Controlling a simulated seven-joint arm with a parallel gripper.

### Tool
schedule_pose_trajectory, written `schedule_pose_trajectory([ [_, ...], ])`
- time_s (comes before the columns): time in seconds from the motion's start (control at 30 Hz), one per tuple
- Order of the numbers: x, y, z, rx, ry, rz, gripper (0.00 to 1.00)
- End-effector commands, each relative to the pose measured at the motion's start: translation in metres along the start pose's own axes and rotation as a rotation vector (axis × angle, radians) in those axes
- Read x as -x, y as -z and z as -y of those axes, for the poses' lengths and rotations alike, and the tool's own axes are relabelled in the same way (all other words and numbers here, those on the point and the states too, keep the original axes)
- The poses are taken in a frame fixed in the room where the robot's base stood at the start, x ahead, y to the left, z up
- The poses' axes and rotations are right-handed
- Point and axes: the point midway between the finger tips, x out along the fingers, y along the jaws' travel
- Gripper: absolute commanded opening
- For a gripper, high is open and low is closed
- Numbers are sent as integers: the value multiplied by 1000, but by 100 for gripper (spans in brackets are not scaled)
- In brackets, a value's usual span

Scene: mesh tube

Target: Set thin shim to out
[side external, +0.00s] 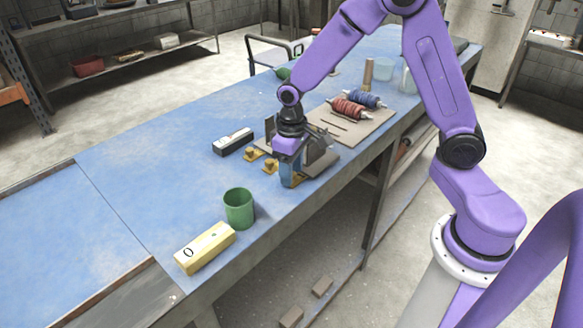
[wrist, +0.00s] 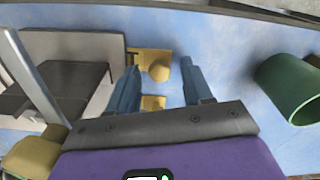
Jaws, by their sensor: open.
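Two yellow tabs with round knobs stick out from a grey fixture (side external: 318,160): a farther one (side external: 252,154) and a nearer one (side external: 270,166). I cannot tell which is the thin shim. In the wrist view one knobbed tab (wrist: 158,70) shows between the fingers, with another yellow piece (wrist: 153,102) closer to the gripper body. My gripper (side external: 290,182) is over the near side of the fixture, its blue fingers pointing down. In the wrist view my gripper (wrist: 159,68) is open, fingers apart on either side of the knob, with no contact visible.
A green cup (side external: 239,208) and a yellow block (side external: 205,248) stand at the near end of the blue bench (side external: 140,180). A black-and-white box (side external: 233,141) lies left of the fixture. Red (side external: 347,108) and blue spools (side external: 367,98) lie on a board behind.

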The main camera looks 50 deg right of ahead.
Motion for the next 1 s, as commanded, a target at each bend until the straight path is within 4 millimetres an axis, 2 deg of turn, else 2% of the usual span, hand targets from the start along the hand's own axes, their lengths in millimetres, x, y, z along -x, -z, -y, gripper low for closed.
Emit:
schedule_pose_trajectory([
  [0.13,0,0,0,0,0,0,50],
  [0.17,0,0,0,0,0,0,47],
  [0.3,0,0,0,0,0,0,1],
  [0.5,0,1,2,1,0,0,0],
  [0.8,1,12,41,2,1,-3,0],
  [1.0,1,14,49,0,2,-4,0],
])
